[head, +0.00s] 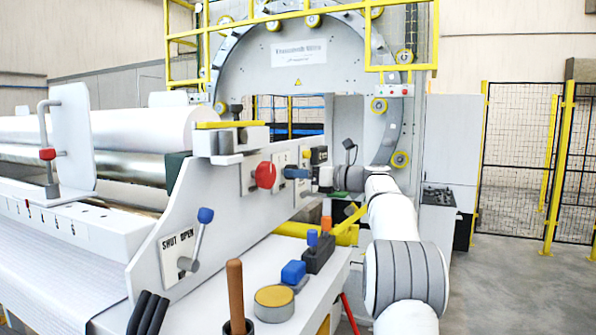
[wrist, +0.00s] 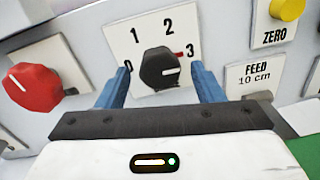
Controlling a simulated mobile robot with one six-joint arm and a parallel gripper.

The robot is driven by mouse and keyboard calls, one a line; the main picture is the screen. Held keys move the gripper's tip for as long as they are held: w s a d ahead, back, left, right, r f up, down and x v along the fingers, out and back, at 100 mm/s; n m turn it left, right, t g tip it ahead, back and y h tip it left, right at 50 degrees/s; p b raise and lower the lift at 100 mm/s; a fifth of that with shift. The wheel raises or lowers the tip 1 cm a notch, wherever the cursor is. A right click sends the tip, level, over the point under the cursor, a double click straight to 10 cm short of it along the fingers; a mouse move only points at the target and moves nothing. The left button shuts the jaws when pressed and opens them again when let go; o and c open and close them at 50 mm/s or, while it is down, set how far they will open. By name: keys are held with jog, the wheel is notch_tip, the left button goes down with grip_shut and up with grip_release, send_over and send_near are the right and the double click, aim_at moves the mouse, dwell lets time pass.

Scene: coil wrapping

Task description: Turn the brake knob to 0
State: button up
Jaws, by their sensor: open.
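A black knob (wrist: 158,69) sits on a white plate (wrist: 112,42) marked 0, 1, 2 and 3 in the wrist view. No name for this knob can be read. My gripper (wrist: 160,80) is open, with one blue finger at the left of the knob and the other at its right. Gaps seem to show between fingers and knob; contact cannot be told. In the head view my gripper (head: 297,173) is at the panel, and the black knob is hidden there.
A red knob (wrist: 35,87) is left of the black one; it also shows in the head view (head: 265,174). A yellow ZERO button (wrist: 287,9) and a FEED plate (wrist: 255,76) are at the right. A blue-tipped SHUT/OPEN lever (head: 197,238) stands nearer.

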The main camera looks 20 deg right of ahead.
jog(key=shift+w+a, duration=0.25)
